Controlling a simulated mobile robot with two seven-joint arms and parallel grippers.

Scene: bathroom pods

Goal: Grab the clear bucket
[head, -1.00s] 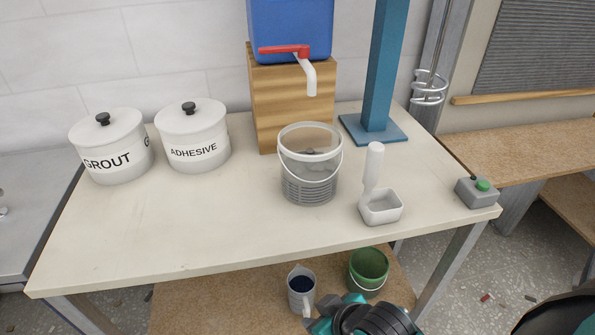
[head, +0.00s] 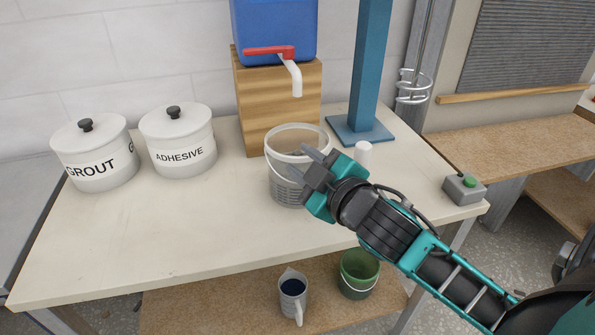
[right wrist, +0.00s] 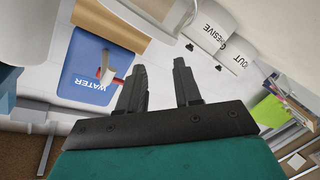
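The clear bucket (head: 284,190) stands upright on the pale table, below the white spout of the blue water container. Its white rim and handle show, and my right gripper hides part of its right side. My right gripper (head: 302,162) is in front of the bucket's upper right side in the head view; I cannot tell whether it touches. In the right wrist view its two black fingers (right wrist: 160,67) are apart, with nothing seen between them. My left gripper is in neither view.
Grout (head: 95,155) and adhesive (head: 178,140) pots stand at the left. The blue water container (head: 274,25) sits on a wooden block (head: 260,110). A blue post (head: 368,75) rises behind. A white scoop handle (head: 363,152) is partly hidden by my arm. The table's front left is clear.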

